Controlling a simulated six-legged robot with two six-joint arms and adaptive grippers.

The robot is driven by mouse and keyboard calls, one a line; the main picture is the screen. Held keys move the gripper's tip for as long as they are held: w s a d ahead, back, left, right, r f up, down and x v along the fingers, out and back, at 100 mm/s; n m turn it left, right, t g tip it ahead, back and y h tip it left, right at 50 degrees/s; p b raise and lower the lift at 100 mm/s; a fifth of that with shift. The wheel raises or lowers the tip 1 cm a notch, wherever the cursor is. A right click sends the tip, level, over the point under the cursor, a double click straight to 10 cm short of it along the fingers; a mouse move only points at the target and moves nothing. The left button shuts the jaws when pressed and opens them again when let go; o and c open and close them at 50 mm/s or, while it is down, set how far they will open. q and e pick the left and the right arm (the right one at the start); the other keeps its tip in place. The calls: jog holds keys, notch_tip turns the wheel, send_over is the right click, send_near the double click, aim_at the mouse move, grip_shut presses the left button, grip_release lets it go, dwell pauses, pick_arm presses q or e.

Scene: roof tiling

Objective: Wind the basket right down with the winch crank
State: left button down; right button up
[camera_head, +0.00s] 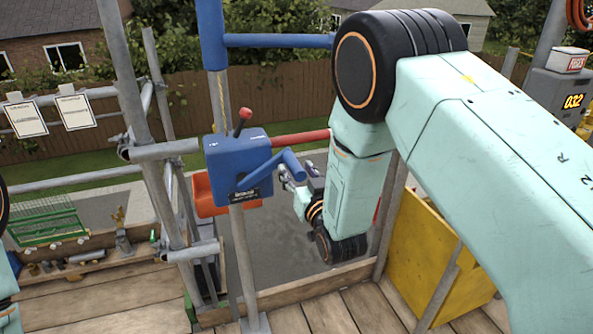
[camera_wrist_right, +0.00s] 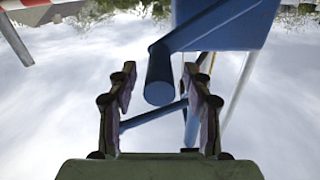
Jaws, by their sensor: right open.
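The blue winch box (camera_head: 238,160) is on a grey post, with a red-knobbed lever (camera_head: 243,118) on top. Its blue crank arm (camera_head: 258,178) slopes up to the right and ends in a round blue handle (camera_head: 292,163). My right gripper (camera_head: 290,178) is close to this handle, its fingers small and partly hard to make out. In the right wrist view the fingers (camera_wrist_right: 160,75) are apart, with the handle's round end (camera_wrist_right: 160,91) showing between them, not clamped. An orange-red tub (camera_head: 212,196), perhaps the basket, shows behind the winch post. My left gripper is out of view.
A red bar (camera_head: 300,138) runs right from the winch box. Grey scaffold poles (camera_head: 150,130) stand to its left. A yellow panel (camera_head: 415,255) is at the right, and a wooden shelf with small parts (camera_head: 85,260) at the left. Planks (camera_head: 120,305) form the floor.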

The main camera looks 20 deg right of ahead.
jog(key=shift+w+d, duration=0.15)
jog(key=shift+d, duration=0.1)
jog(key=shift+w+a, duration=0.1)
jog(key=shift+a, duration=0.15)
jog(key=c, duration=0.4)
jog(key=shift+d, duration=0.1)
grip_shut()
